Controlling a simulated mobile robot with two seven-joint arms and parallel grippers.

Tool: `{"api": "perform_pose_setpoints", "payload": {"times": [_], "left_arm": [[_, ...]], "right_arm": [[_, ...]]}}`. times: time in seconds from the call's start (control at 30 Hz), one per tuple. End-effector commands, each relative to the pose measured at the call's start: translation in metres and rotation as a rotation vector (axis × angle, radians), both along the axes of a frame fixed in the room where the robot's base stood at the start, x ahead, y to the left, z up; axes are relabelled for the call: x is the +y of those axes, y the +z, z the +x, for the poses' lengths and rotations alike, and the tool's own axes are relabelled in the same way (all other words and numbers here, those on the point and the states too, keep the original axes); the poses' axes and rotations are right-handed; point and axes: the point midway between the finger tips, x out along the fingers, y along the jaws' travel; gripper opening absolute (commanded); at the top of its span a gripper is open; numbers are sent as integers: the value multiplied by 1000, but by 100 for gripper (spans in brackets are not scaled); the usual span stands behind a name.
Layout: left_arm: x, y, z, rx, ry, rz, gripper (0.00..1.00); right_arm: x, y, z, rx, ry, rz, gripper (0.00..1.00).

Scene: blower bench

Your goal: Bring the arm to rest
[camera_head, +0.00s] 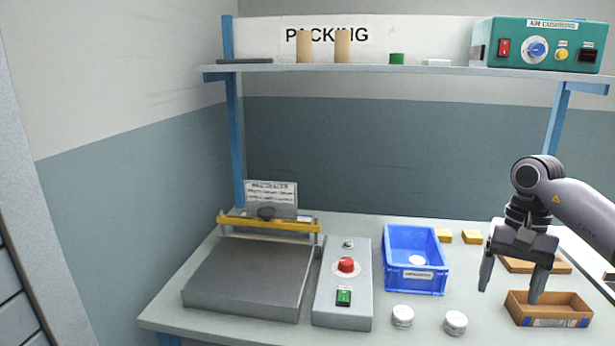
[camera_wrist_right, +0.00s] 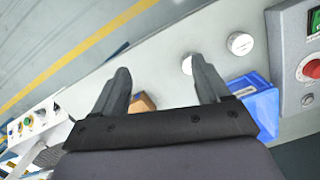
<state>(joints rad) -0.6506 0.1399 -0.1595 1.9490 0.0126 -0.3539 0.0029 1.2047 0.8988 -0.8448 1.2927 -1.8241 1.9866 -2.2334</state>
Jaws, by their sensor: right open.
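My right gripper (camera_head: 511,281) is open and empty in the head view. It hangs with its fingers pointing down above the right part of the bench, between the blue bin and the cardboard box. My right arm (camera_head: 575,196) comes in from the right side of the head view. My left gripper is not in view.
A blue bin (camera_head: 414,285) holds a white round item. Two white round jars (camera_head: 402,316) (camera_head: 456,322) stand near the front edge. An open cardboard box (camera_head: 560,322) sits below the gripper, at right. A sealer (camera_head: 245,280) and control box (camera_head: 345,300) fill the left.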

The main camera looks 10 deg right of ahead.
Motion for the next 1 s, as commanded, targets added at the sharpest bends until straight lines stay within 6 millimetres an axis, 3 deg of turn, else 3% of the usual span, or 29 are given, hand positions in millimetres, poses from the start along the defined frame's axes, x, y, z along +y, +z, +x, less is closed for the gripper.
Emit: {"api": "perform_pose_setpoints", "payload": {"times": [0.1, 0.3, 0.5, 0.6, 0.7, 0.8, 1.0], "left_arm": [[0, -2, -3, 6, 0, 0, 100], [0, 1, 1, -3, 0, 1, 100], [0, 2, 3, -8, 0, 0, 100], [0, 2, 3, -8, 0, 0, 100], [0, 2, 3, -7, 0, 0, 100], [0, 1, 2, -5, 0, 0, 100], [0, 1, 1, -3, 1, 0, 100]], "right_arm": [[52, -35, 6, -10, -40, 151, 75], [152, -78, 1, 40, -211, 485, 75], [253, -92, -20, 255, -532, 894, 75], [289, -88, -30, 429, -738, 1084, 75], [311, -81, -35, 641, -965, 1253, 75], [322, -77, -37, 890, -1209, 1391, 75], [309, -90, -34, 1477, -1723, 1573, 75]]}}
